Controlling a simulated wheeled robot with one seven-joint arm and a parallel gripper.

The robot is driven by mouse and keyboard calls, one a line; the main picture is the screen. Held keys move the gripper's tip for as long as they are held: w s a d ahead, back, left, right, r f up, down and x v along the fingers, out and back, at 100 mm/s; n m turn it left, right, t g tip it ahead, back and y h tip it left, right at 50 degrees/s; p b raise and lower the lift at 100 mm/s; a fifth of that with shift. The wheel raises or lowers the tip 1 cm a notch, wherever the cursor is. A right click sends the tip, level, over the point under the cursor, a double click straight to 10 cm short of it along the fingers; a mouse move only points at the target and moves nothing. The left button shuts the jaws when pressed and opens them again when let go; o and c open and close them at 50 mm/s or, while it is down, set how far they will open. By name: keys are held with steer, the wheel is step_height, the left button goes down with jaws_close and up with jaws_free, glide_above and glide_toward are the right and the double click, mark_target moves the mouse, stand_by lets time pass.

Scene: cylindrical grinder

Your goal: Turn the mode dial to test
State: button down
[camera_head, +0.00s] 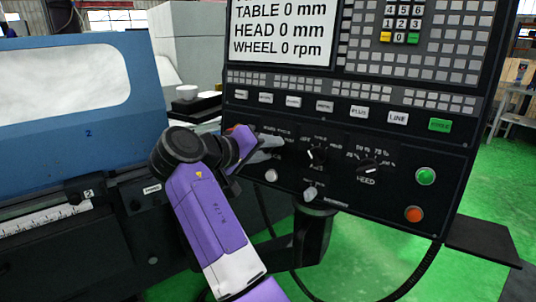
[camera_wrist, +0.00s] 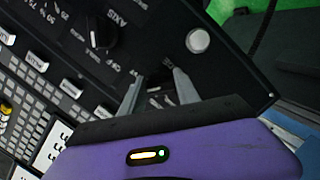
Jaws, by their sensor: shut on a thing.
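The mode dial is the left black rotary dial on the dark control panel (camera_head: 340,200). In the head view my gripper covers most of it. In the wrist view the dark dial (camera_wrist: 157,84) shows between the two grey fingers of my gripper (camera_wrist: 157,82). My gripper (camera_head: 272,143) reaches the panel from the left, with its fingers closed on the dial's sides. Small white labels ring the dial, but they are partly hidden and too small to read surely, so its setting is unclear.
To the right are the axis dial (camera_head: 317,155) and the feed dial (camera_head: 369,168). A green button (camera_head: 426,176) and an orange-red button (camera_head: 414,214) sit at the panel's right. A row of labelled keys runs above. The blue machine cover (camera_head: 75,130) stands at left.

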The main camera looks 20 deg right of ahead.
steer(key=shift+a+f+m+y+b, duration=0.1)
steer(key=shift+m+y+b, duration=0.25)
steer(key=shift+m, duration=0.65)
steer(key=shift+f+m+y+b, duration=0.15)
steer(key=shift+m+b, duration=0.35)
steer(key=shift+m, duration=0.5)
steer(key=shift+r, duration=0.1)
steer(key=c, duration=0.9)
jaws_free()
steer(key=shift+r, duration=0.1)
steer(key=v, duration=0.7)
steer(key=shift+s+a+b, duration=0.3)
steer(key=shift+w+r+t, duration=0.1)
steer(key=shift+r+t, duration=0.05)
steer(key=shift+t, duration=0.15)
